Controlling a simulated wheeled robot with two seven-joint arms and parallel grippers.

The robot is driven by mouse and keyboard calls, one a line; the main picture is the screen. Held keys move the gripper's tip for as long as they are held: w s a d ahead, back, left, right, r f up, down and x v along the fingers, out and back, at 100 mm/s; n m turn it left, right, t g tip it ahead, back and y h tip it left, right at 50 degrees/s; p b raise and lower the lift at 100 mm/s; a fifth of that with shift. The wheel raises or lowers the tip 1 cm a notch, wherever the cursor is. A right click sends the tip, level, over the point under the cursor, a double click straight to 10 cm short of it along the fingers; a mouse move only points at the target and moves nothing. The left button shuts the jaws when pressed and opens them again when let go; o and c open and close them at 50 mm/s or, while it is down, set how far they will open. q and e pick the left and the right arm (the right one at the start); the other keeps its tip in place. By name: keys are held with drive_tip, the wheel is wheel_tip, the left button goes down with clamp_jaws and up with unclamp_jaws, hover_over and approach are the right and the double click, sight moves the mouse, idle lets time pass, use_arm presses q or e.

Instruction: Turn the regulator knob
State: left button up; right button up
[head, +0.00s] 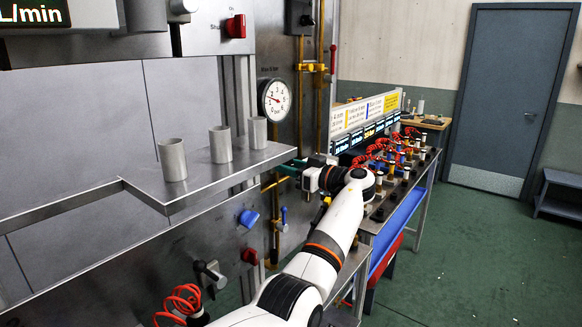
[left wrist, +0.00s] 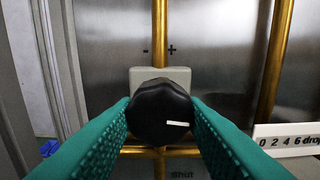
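The regulator knob (left wrist: 160,108) is black and round with a ridged edge. In the left wrist view its white pointer mark lies to the right of its middle, nearly level. It sits in front of a pale block (left wrist: 142,76) on a brass pipe, below "-" and "+" marks. The teal fingers of my left gripper (left wrist: 160,118) stand one on each side of the knob and appear to touch its sides. In the head view my left gripper (head: 290,168) is at the panel just below the gauge, and the knob is hidden there. My right gripper is not in view.
A steel shelf (head: 220,172) with several grey cups juts out left of my gripper. A round gauge (head: 275,100) is above it. Blue (head: 248,217) and red (head: 250,256) knobs are below. A bench with red coiled hoses (head: 378,148) stands right.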

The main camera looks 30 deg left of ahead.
use_arm(q)
drive_tip(key=c, duration=0.4)
drive_tip(key=shift+r+m+b, duration=0.1)
drive_tip(key=shift+m+b, duration=1.7)
drive_tip(key=shift+m, duration=1)
drive_tip(key=o, duration=1)
drive_tip(key=shift+d, duration=0.1)
